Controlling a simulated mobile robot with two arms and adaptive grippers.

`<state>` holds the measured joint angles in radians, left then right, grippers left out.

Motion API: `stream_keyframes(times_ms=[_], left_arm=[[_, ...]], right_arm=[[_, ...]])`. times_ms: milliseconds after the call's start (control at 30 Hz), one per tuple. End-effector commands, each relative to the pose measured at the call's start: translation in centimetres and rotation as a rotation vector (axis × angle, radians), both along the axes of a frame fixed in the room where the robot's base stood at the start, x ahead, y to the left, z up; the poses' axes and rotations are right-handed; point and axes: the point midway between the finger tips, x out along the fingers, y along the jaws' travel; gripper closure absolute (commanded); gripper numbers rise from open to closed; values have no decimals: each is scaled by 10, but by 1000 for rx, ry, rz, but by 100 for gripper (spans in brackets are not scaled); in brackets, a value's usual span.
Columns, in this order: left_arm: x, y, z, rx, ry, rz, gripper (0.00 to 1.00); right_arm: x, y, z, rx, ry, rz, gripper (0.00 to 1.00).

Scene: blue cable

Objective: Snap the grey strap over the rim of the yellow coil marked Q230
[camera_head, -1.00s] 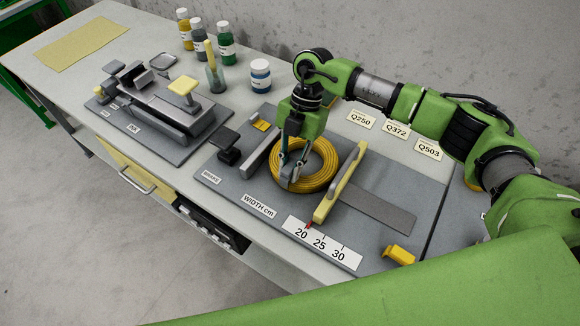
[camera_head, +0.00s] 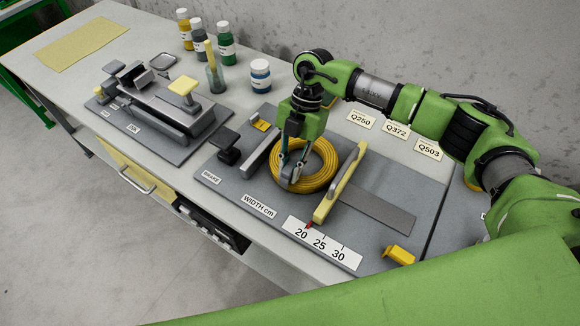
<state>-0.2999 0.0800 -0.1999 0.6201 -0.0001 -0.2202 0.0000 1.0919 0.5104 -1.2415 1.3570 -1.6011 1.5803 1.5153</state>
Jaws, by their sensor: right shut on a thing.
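The yellow coil (camera_head: 326,182) lies flat on the grey board of the width fixture. No Q230 mark can be read on it. My right gripper (camera_head: 290,181) points down at the coil's left side, its fingertips low over the ring's near-left part. It is shut on a small grey piece, which looks like the grey strap; fingers and strap are hard to tell apart at this size. Whether the strap touches the rim cannot be told. My left gripper is out of view.
A yellow-topped sliding stop (camera_head: 341,184) stands right of the coil, and a grey block (camera_head: 262,156) left of it. A width scale (camera_head: 321,243) lies in front. A second fixture (camera_head: 165,110), several bottles and labels Q250, Q372 and Q503 (camera_head: 428,149) are around.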

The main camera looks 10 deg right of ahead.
Motion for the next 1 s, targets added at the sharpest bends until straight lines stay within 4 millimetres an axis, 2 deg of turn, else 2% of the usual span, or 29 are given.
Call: stream_keyframes(times_ms=[800,833,867,1000], left_arm=[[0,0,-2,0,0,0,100],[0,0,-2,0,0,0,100],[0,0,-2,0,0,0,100],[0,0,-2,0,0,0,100]], right_arm=[[0,0,-5,0,0,0,94],[0,0,-5,0,0,0,82],[0,0,-5,0,0,0,79],[0,0,-5,0,0,0,79]])
